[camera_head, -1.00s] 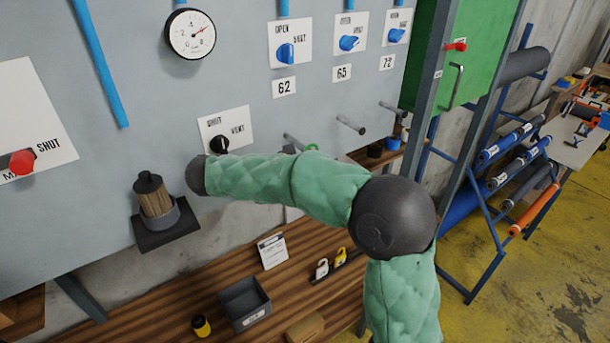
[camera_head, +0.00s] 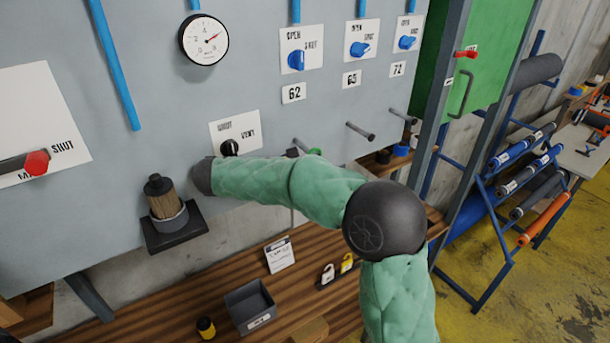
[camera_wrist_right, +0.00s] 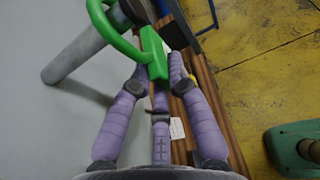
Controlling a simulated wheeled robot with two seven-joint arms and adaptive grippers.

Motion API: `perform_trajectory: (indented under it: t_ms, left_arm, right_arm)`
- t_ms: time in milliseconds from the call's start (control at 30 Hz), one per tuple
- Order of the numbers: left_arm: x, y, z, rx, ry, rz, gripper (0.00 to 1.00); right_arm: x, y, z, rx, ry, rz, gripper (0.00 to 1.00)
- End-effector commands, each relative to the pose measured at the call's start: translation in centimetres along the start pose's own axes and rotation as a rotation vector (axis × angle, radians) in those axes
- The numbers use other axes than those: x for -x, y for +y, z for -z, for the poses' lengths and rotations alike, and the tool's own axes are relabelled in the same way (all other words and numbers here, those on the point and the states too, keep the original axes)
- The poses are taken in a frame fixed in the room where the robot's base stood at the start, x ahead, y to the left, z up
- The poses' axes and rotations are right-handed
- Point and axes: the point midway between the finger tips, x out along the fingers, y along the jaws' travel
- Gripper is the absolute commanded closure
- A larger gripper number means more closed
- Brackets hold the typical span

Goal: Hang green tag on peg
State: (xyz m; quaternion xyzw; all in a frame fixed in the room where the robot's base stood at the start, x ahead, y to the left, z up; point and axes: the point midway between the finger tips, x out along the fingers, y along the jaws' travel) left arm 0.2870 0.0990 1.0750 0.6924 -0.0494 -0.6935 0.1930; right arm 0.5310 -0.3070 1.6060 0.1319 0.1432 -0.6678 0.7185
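The green tag, a block with a loop, shows in the wrist view (camera_wrist_right: 155,52). The purple fingers of my right gripper (camera_wrist_right: 161,72) are closed on its block. A grey peg (camera_wrist_right: 75,57) passes by the loop; I cannot tell whether the loop is around it or in front of it. In the head view a bit of the green tag (camera_head: 316,151) shows at the end of the leftmost peg (camera_head: 301,145), just above my right arm. The arm hides the right gripper there. Two bare pegs (camera_head: 360,131) (camera_head: 403,116) stand to the right. My left gripper is not in view.
A grey panel (camera_head: 110,200) carries a gauge (camera_head: 203,38) and switches. A wooden bench (camera_head: 200,290) below holds a grey bin (camera_head: 250,306), padlocks (camera_head: 337,270) and a card (camera_head: 279,254). A green cabinet (camera_head: 490,50) and a rack of rolls (camera_head: 525,170) stand right.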

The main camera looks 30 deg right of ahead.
Motion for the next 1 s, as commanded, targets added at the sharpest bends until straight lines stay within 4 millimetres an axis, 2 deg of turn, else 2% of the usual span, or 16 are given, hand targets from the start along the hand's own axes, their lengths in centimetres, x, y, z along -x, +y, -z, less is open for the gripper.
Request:
perform_trajectory:
  t_ms: [33, 100, 533, 1000]
  left_arm:
    - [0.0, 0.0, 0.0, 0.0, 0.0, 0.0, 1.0]
    - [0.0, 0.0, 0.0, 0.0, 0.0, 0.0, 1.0]
    - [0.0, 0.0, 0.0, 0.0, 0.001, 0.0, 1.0]
    - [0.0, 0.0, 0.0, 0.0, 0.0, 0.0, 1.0]
  right_arm:
    - [0.0, 0.0, 0.0, 0.0, 0.0, 0.0, 0.71]
    - [0.0, 0.0, 0.0, 0.0, 0.0, 0.0, 0.55]
    - [0.6, 0.0, 0.0, 0.0, 0.0, -0.001, 0.55]
    - [6.7, 0.0, 0.1, 0.0, 0.0, -0.002, 0.55]
